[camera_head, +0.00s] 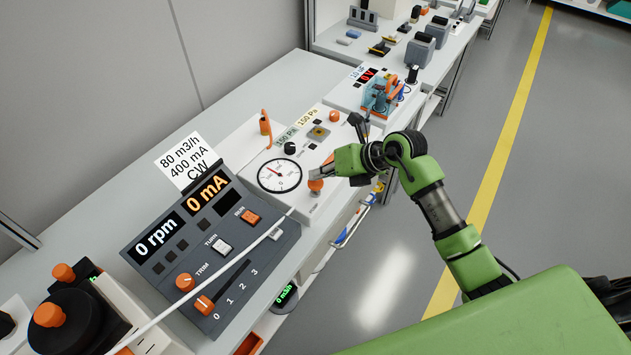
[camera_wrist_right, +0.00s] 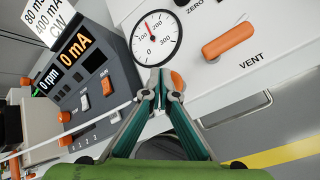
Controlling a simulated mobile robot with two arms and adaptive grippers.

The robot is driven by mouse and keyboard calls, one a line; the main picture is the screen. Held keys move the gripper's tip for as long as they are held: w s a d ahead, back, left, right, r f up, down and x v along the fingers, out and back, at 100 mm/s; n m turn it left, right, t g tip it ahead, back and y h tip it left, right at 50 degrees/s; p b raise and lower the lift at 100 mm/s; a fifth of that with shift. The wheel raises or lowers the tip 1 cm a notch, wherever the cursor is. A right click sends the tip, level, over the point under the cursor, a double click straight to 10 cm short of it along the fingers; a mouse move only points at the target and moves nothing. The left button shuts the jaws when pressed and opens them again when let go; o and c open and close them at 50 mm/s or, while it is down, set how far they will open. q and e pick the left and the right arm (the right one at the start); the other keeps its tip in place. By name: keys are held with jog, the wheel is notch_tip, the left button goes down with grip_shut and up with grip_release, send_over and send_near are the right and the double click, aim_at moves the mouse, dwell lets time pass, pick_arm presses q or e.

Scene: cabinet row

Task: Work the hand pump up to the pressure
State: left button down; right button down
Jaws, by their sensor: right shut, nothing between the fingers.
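The gauge box (camera_head: 246,150) stands on the bench, and its round white dial (camera_head: 279,175) also shows in the right wrist view (camera_wrist_right: 151,38). My right gripper (camera_head: 316,175) is shut and empty at the front of the box, beside an orange knob (camera_head: 316,186). In the right wrist view, my fingertips (camera_wrist_right: 164,84) are just below the dial, with the orange knob (camera_wrist_right: 178,80) by the right fingertip. I cannot tell whether they touch. My left gripper is out of view.
The orange VENT handle (camera_wrist_right: 228,40) is right of the dial in the wrist view. The floor right of the bench is clear.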

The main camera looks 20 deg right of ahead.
aim_at(318, 182)
jog(key=shift+f+b, duration=0.7)
jog(key=shift+f, duration=0.45)
dwell(1.0)
jog(key=shift+r, duration=0.15)
jog(key=shift+r+p, duration=1.25)
jog(key=shift+r, duration=0.15)
notch_tip(318, 182, up, 5)
jog(key=p, duration=0.4)
jog(key=shift+r, duration=0.1)
dwell(0.4)
